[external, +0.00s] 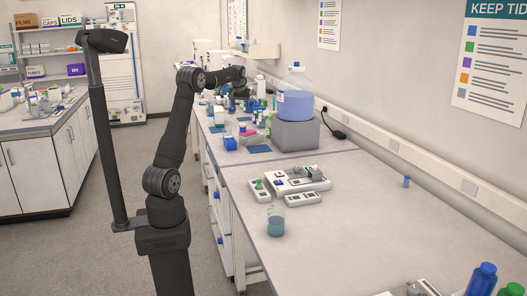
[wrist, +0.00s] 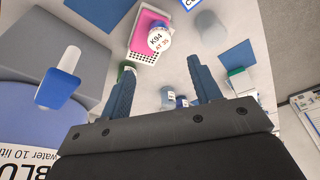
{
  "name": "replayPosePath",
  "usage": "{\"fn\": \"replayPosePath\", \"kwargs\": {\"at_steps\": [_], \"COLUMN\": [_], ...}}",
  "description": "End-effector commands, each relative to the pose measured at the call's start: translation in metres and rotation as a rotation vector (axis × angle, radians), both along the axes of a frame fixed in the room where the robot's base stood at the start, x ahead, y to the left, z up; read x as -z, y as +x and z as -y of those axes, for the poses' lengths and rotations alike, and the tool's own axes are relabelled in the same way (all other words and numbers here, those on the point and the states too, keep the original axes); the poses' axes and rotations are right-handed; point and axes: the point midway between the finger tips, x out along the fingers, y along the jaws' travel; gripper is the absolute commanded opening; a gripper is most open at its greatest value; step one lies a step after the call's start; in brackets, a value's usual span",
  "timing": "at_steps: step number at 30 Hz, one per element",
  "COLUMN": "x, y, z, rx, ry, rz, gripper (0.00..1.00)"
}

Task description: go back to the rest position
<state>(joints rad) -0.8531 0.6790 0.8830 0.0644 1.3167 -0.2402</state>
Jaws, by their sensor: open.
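My gripper (wrist: 162,88) shows its two dark fingers spread wide apart in the wrist view. Small bottles with blue and white parts (wrist: 168,97) show between and beyond the fingers, and nothing is visibly gripped. In the external view my arm rises from its base and bends over the far part of the bench. Its end is small there, among the bench items, and the fingers are hard to make out.
A large bottle of blue liquid (external: 294,101) stands on a grey block (external: 295,134), close to my arm. A beaker (external: 276,221) and white devices (external: 298,181) stand on the nearer bench. The right bench is mostly clear.

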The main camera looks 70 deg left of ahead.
Motion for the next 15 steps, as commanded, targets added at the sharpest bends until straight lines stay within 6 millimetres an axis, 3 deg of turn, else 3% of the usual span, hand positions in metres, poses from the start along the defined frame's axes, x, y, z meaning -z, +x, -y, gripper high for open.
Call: {"fn": "replayPosePath", "kwargs": {"at_steps": [8, 15], "x": [0.013, 0.055], "y": [0.001, 0.006], "z": [-0.003, -0.013], "rx": [0.000, 0.000], "ry": [-0.003, -0.003], "rz": [-0.003, -0.003], "gripper": [0.58, 0.58]}}
